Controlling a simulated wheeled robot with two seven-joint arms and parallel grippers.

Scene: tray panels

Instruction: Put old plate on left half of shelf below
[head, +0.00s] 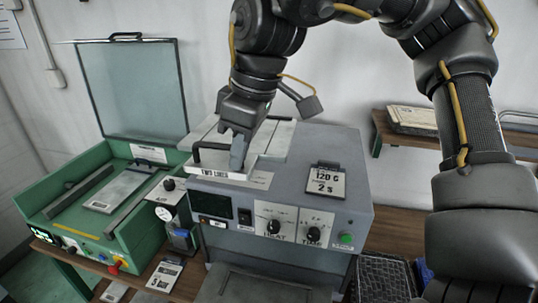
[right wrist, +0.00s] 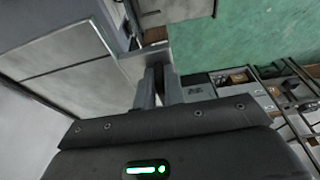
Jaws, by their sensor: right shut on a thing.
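A pale plate with a front label "TWO LINES" (head: 222,173) is at the top of the grey machine (head: 300,205), at its left side; it looks like the old plate. A black bar handle is at its left. My right gripper (head: 238,158) reaches down over it and is shut on a part of it; the fingers hide the exact grip. In the right wrist view the fingertips (right wrist: 160,82) close on a narrow dark piece. My left gripper is not in view. I cannot tell which surface is the shelf below.
A green machine (head: 125,215) with a raised glass lid (head: 135,90) stands at the left. A wall shelf (head: 400,138) carrying a stack is at the right. A black mesh tray (head: 385,278) is at the lower right. A brown bench (head: 400,230) lies behind it.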

